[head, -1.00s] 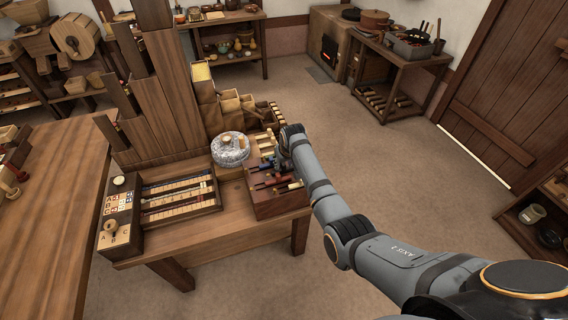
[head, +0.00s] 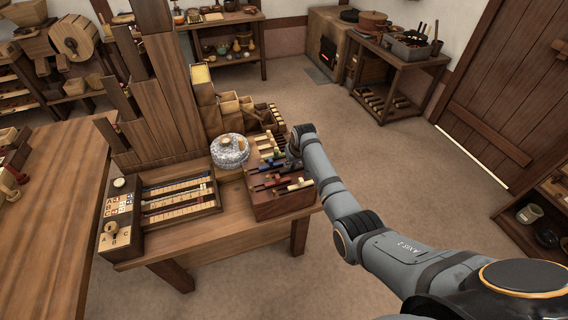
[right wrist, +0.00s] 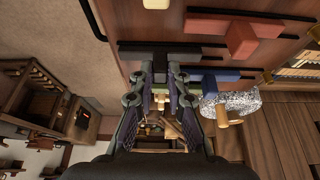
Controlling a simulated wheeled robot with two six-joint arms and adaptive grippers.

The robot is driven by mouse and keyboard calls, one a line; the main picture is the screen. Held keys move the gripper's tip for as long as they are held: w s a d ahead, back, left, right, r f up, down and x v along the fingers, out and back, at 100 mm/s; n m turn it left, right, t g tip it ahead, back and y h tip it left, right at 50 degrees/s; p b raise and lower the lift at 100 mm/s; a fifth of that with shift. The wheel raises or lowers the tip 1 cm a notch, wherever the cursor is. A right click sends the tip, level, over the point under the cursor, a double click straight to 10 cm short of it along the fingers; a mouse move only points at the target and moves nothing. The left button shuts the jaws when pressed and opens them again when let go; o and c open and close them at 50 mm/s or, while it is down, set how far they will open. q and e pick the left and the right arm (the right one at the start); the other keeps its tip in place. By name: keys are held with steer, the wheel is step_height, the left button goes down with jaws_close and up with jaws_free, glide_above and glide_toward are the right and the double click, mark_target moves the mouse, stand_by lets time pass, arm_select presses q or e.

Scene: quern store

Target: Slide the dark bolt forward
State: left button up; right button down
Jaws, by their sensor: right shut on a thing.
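A brown wooden block (head: 283,206) with several sliding bolts stands at the right end of the low bench. My right gripper (head: 291,163) reaches down over its right side, and the arm hides part of the bolts there. In the right wrist view the gripper's fingers (right wrist: 162,76) are closed about the handle of the dark bolt (right wrist: 157,53), a dark bar lying across the block. A blue bolt (right wrist: 221,75) lies close beside it, and a red bolt (right wrist: 239,36) lies farther off. My left gripper is not in view.
A grey stone quern (head: 229,150) stands behind and left of the block. A tray of sliders (head: 178,199) is at the left on the bench (head: 245,226). A pale bolt handle (head: 302,184) is near the block's right edge.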

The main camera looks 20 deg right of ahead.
steer(key=shift+d, duration=0.5)
steer(key=c, duration=1.7)
jaws_free()
steer(key=shift+a+r, duration=0.1)
steer(key=o, duration=0.4)
steer(key=shift+d, duration=0.2)
steer(key=shift+a+r, duration=0.1)
steer(key=shift+a, duration=0.05)
steer(key=v, duration=1.1)
steer(key=shift+s+r, duration=0.25)
